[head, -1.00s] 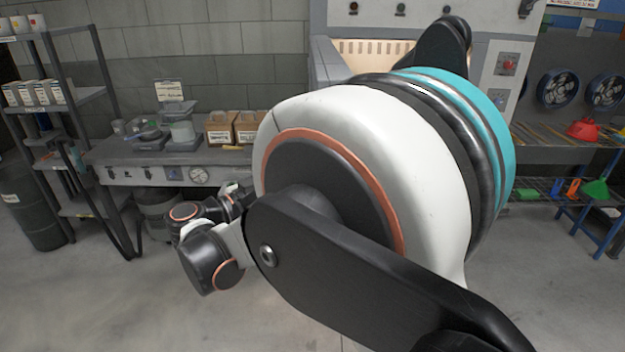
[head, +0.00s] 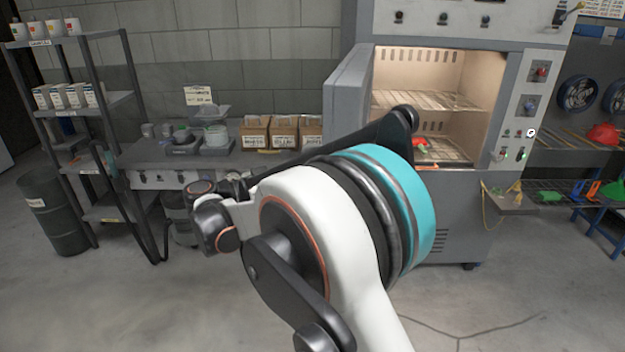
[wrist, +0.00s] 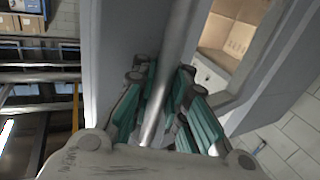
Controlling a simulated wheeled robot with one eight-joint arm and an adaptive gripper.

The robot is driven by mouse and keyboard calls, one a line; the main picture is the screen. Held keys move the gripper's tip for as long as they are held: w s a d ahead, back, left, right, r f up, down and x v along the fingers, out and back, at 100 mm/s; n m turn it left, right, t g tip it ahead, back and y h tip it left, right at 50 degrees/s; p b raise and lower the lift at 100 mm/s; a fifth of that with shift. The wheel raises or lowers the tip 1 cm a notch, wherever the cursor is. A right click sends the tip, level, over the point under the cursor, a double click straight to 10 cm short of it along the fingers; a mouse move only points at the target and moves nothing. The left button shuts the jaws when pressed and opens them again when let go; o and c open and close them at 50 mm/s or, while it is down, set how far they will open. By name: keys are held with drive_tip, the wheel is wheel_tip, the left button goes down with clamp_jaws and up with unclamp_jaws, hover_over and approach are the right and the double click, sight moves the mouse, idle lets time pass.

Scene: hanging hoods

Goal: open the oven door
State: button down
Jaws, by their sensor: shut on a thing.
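The grey oven (head: 520,80) stands at the centre right in the head view, its lit chamber (head: 445,80) showing wire racks. Its door (head: 346,100) stands swung open at the chamber's left side; its lower part is hidden by my arm. In the wrist view a round metal door handle (wrist: 178,35) runs down between the teal fingers of my gripper (wrist: 162,78), which is shut on it. The grey door panel (wrist: 112,45) lies behind the handle. I cannot make out the fingers or handle in the head view.
A bench (head: 150,160) with boxes (head: 284,130) and pots stands left of the oven. A shelf rack (head: 85,105) and dark drum (head: 52,210) are further left. A rack with fans (head: 580,92) is at right. The front floor (head: 500,305) is clear.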

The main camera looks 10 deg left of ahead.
drive_tip(key=shift+s+a+f, duration=0.1)
drive_tip(key=shift+s, duration=0.05)
drive_tip(key=c, duration=2)
unclamp_jaws()
drive_tip(key=o, duration=0.4)
drive_tip(key=shift+s+a+r, duration=0.1)
drive_tip(key=shift+s+r, duration=0.1)
drive_tip(key=shift+s, duration=0.1)
drive_tip(key=shift+o, duration=0.2)
drive_tip(key=shift+w, duration=0.2)
drive_tip(key=v, duration=1.2)
drive_tip(key=shift+f, duration=0.15)
